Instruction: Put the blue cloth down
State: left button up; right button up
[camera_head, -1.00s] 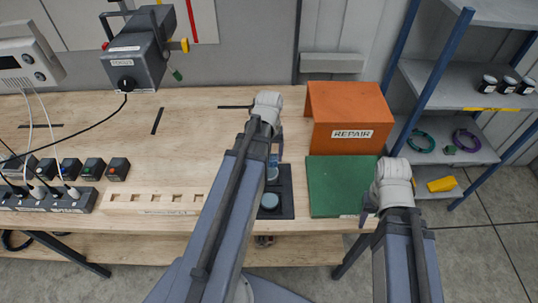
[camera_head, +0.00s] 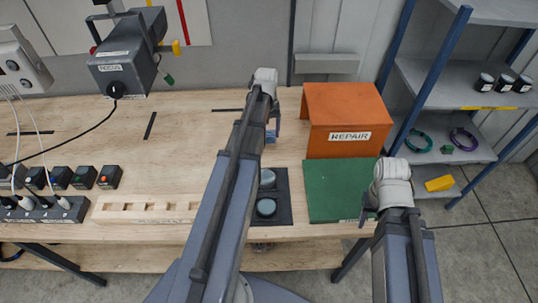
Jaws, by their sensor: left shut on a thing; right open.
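My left gripper (camera_head: 274,126) is over the table just left of the orange repair box, pointing down. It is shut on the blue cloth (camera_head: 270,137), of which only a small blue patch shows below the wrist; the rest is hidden. I cannot tell whether the cloth touches the table. My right gripper (camera_head: 368,213) is open at the front edge of the green mat, seen from above and partly hidden by its wrist.
An orange box marked REPAIR (camera_head: 345,112) stands behind the green mat (camera_head: 335,190). A dark mat (camera_head: 284,205) with two round lidded tins (camera_head: 266,207) lies left of it. A slotted wooden rack (camera_head: 125,208) is at front left. Bare tabletop (camera_head: 185,150) lies left of my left arm.

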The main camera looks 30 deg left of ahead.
pick_arm(q)
jog(key=shift+w+a, duration=0.2)
jog(key=shift+w, duration=0.15)
jog(key=shift+s+d+f+b, duration=0.15)
jog(key=shift+s+f+b, duration=0.05)
jog(key=shift+f+b, duration=0.2)
notch_tip(320, 180, down, 6)
jog(key=b, duration=0.5)
jog(key=shift+r, duration=0.25)
jog(key=shift+f+b, duration=0.1)
jog(key=shift+b, duration=0.3)
notch_tip(320, 180, down, 3)
jog(key=b, duration=0.3)
jog(key=shift+f, duration=0.2)
jog(key=shift+f+b, duration=0.2)
jog(key=shift+b, duration=0.2)
jog(key=o, duration=1.1)
jog(key=shift+o, duration=0.2)
jog(key=shift+r, duration=0.15)
